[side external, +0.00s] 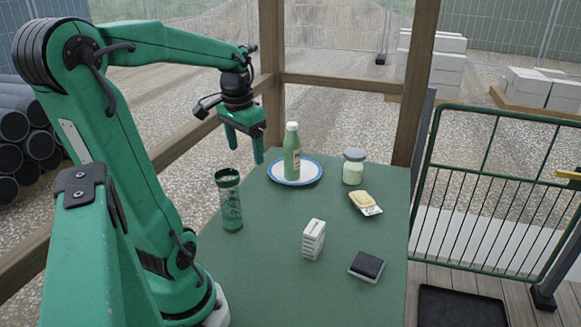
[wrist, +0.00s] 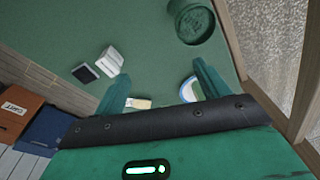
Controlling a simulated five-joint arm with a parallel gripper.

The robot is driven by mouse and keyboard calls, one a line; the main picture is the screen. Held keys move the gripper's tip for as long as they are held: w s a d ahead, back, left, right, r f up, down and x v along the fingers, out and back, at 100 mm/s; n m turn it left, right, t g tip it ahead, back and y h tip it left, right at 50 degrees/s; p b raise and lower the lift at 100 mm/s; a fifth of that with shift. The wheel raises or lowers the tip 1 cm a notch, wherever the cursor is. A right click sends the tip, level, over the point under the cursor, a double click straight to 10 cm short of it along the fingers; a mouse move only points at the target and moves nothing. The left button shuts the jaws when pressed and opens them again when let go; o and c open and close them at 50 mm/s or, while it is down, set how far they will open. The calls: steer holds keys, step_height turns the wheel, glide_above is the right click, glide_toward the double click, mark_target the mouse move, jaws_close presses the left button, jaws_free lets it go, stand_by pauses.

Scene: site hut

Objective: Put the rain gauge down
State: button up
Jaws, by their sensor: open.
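The rain gauge is most likely the dark green see-through cylinder (side external: 231,203), standing upright on the green table (side external: 270,275) near its left edge. It also shows at the top of the wrist view (wrist: 193,22), partly cut off by the frame. My gripper (side external: 245,152) is open and empty, raised above the table's far left corner. It is apart from the cylinder, higher and farther back. In the wrist view my two fingers (wrist: 161,75) are spread with nothing held between them.
A green bottle (side external: 292,155) is at a blue-rimmed white plate (side external: 312,174), close to my gripper. A lidded jar (side external: 353,167), a yellow item on a small tray (side external: 364,202), a white box (side external: 313,240) and a black pad (side external: 367,265) stand right. Wooden posts (side external: 272,70) border the table.

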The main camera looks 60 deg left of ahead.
steer(key=d+m+t+h, duration=0.1)
steer(key=d+m+t, duration=0.3)
steer(key=d, duration=1.5)
steer(key=shift+w+t, duration=0.3)
steer(key=shift+w, duration=0.15)
